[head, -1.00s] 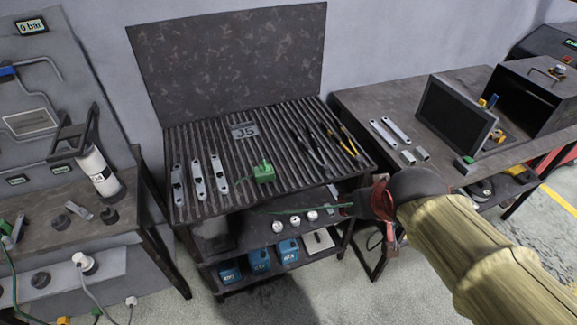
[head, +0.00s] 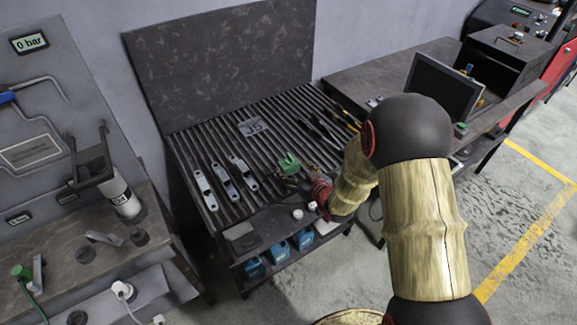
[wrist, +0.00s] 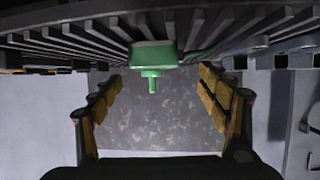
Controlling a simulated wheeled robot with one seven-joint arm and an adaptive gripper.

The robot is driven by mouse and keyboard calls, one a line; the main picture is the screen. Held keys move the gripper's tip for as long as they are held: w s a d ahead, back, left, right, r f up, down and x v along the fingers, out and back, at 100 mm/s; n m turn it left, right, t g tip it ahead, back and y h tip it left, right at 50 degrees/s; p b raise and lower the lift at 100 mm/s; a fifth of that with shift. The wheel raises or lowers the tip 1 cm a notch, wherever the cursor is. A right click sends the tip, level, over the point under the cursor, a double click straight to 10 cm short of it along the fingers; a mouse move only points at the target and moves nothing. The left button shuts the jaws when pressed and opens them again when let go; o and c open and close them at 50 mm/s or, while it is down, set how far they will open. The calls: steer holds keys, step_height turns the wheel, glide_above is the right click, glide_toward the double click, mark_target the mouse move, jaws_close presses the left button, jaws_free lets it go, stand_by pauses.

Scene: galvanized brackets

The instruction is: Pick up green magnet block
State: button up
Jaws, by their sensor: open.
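The green magnet block (head: 289,162) sits on the slatted rack top, to the right of the metal brackets. In the wrist view the green block (wrist: 153,55) is upper centre, with a short peg pointing down in the picture and a green cable running off to the right. My gripper (head: 298,182) is at the front edge of the rack, close to the block. In the wrist view my gripper (wrist: 158,88) is open, its two padded fingers spread left and right of the block with clear gaps. Nothing is held.
Several galvanized brackets (head: 224,181) lie left of the block. A tag marked "JS" (head: 253,127) and dark tools (head: 318,129) lie farther back. A tall speckled panel (head: 230,60) stands behind the slats (head: 215,135). Blue boxes (head: 279,252) are on the shelf below.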

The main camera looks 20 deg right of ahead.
mark_target(291, 164)
steer(key=x, duration=0.2)
steer(key=b+x, duration=0.1)
steer(key=x, duration=0.1)
steer(key=d+b+x, duration=0.1)
steer(key=x, duration=0.1)
steer(key=shift+w+a+f, duration=0.15)
steer(key=shift+w+f, duration=0.1)
steer(key=shift+w, duration=0.15)
steer(key=shift+c, duration=0.6)
steer(key=c, duration=1.7)
steer(key=shift+r, duration=0.15)
steer(key=shift+c, duration=0.2)
